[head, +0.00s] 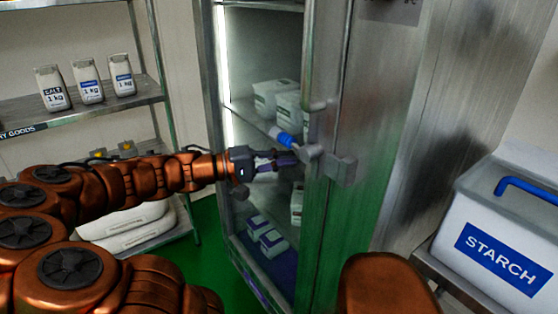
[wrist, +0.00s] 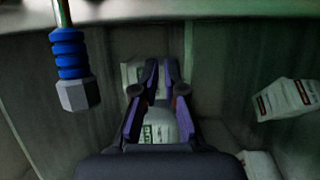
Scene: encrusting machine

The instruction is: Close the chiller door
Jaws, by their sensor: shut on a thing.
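The chiller (head: 209,85) stands open, with its lit shelves and white packs showing. The steel door (head: 375,120) stands swung out at the right of the opening. A bar handle (head: 309,60) is on it, and below is a grey latch (head: 341,167) with a blue grip (head: 285,138). The blue grip also shows at upper left in the wrist view (wrist: 69,55). My gripper (head: 290,160) is just below and beside the blue grip, apart from it in the wrist view. Its fingers (wrist: 157,75) are close together; what they hold is not clear.
A steel rack (head: 80,112) with white bags (head: 88,82) stands at left. A starch bin (head: 490,215) with a blue handle sits on a steel surface at right. The green floor (head: 203,245) between rack and chiller is partly clear.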

